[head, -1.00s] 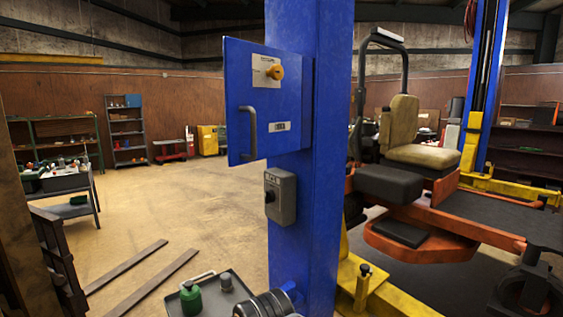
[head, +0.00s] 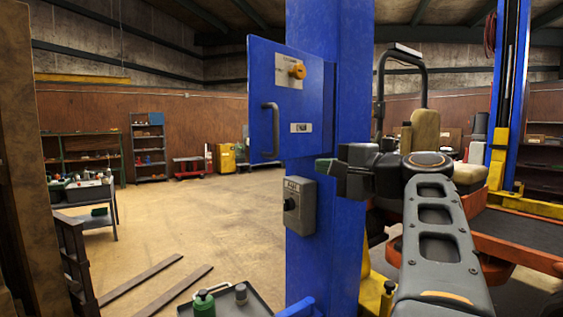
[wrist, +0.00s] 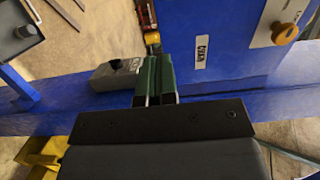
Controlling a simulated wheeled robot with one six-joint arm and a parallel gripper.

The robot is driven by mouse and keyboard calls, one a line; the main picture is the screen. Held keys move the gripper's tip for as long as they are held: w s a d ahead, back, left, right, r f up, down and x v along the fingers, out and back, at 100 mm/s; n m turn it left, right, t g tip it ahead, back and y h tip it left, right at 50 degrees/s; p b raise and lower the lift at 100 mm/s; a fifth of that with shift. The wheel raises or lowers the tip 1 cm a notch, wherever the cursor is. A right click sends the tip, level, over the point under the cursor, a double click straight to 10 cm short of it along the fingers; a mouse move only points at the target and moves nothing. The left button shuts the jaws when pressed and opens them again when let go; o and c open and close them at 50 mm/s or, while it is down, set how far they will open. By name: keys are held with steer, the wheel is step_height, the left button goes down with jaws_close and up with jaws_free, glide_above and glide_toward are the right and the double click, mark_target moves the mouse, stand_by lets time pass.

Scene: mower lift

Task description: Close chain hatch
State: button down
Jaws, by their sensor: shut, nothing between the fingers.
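The chain hatch (head: 288,105) is a blue panel on the blue post (head: 345,230) in the head view. It juts out left past the post and looks swung open. It carries a dark handle (head: 268,130) near its left edge, an orange knob (head: 297,71) and a small label. My gripper (head: 325,166) is shut and empty, near the hatch's lower right corner and in front of the post. I cannot tell whether it touches. In the wrist view the green fingers (wrist: 156,78) lie together, with the hatch (wrist: 225,55) beyond them; the handle is not seen there.
A grey switch box (head: 298,205) sits on the post below the hatch and also shows in the wrist view (wrist: 113,76). A tray with a green bottle (head: 204,304) stands at the bottom. An orange mower (head: 520,245) is at right. The floor at left is fairly open.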

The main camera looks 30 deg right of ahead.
steer(key=p, duration=0.4)
glide_toward(281, 159)
steer(key=w+a, duration=0.4)
steer(key=shift+r+x, duration=0.15)
steer(key=shift+x, duration=0.45)
steer(key=shift+r+x, duration=0.15)
steer(key=shift+x, duration=0.5)
steer(key=shift+w+d, duration=0.1)
